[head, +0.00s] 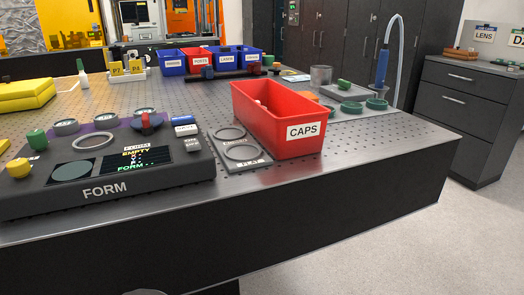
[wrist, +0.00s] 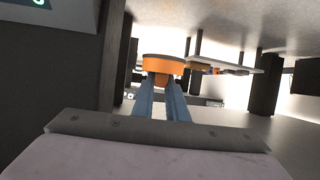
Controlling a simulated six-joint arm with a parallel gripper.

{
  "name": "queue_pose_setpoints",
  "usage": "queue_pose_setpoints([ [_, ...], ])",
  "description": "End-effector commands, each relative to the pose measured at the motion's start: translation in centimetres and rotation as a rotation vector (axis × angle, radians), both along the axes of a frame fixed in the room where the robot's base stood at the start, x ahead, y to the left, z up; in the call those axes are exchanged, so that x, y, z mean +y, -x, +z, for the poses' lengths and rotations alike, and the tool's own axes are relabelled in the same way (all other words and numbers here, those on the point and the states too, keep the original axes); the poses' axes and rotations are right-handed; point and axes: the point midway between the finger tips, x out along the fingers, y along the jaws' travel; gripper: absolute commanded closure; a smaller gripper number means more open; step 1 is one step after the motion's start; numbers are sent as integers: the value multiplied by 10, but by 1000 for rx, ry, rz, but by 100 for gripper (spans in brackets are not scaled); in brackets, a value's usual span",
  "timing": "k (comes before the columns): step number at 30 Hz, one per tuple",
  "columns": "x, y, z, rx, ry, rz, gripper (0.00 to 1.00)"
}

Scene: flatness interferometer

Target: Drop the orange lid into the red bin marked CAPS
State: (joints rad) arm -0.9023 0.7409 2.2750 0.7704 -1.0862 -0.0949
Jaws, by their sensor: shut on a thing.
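The red bin marked CAPS (head: 270,130) stands upright on the perforated metal table, right of centre in the head view. Its top is open, and a small pale thing shows inside; most of its inside is hidden.
The dark FORM device (head: 105,190) stands left of the bin. A grey plate with two rings (head: 238,150) lies between them. Blue and red bins (head: 210,60) stand behind. Green rings (head: 352,107) and a clear cup (head: 320,76) are at the right rear. The table's front edge is near the bin.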

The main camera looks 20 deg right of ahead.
Motion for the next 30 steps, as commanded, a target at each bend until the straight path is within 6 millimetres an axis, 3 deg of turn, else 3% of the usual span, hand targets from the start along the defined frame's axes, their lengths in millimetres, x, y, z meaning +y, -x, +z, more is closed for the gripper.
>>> queue_pose_setpoints([
  [1,-1,6,13,4,6,3,100],
  [8,-9,26,27,3,6,-10,100],
  [13,-29,40,38,2,5,-71,100],
  [30,-149,99,90,0,2,-582,100],
])
